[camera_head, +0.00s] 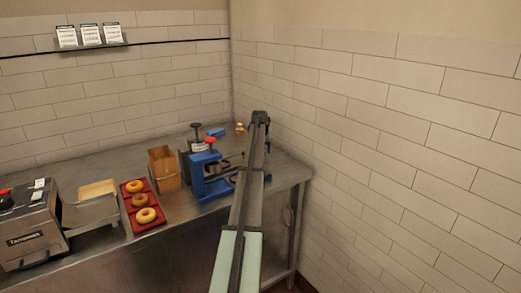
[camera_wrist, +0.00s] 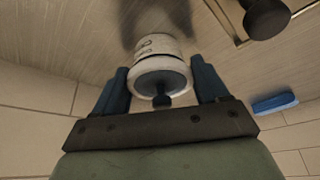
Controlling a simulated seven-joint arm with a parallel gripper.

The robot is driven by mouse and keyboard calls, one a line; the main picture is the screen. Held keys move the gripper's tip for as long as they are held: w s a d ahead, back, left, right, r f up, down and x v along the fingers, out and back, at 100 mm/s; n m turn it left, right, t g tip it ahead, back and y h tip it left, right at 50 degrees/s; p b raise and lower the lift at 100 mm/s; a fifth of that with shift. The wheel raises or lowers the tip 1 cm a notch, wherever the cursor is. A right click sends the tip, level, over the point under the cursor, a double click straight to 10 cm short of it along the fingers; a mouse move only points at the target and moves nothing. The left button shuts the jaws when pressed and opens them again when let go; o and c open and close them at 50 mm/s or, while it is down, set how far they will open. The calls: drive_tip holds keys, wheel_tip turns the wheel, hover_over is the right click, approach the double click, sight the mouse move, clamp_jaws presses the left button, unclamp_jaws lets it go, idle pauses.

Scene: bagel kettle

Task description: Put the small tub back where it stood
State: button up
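The small tub (camera_wrist: 158,46) is white with dark markings, and a grey round end with a dark knob faces the wrist camera. It sits between the two blue fingers of my gripper (camera_wrist: 161,84), which appear to press on both its sides. A dark shadow falls on the counter beyond it; I cannot tell whether the tub touches the counter. In the head view my arm reaches over the back right of the counter, and it hides the gripper's fingers and the tub.
A blue press (camera_head: 209,178) with a red knob stands left of my arm. A blue block (camera_head: 217,132) and small yellow objects (camera_head: 240,128) lie near the back corner. A wooden box (camera_head: 164,168), a red tray (camera_head: 140,204) of bagels and a toaster (camera_head: 29,228) stand further left. Walls close the back and right.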

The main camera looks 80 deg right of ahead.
drive_tip(key=o, duration=0.4)
drive_tip(key=v, duration=1.2)
drive_tip(key=shift+r, duration=0.15)
idle(0.3)
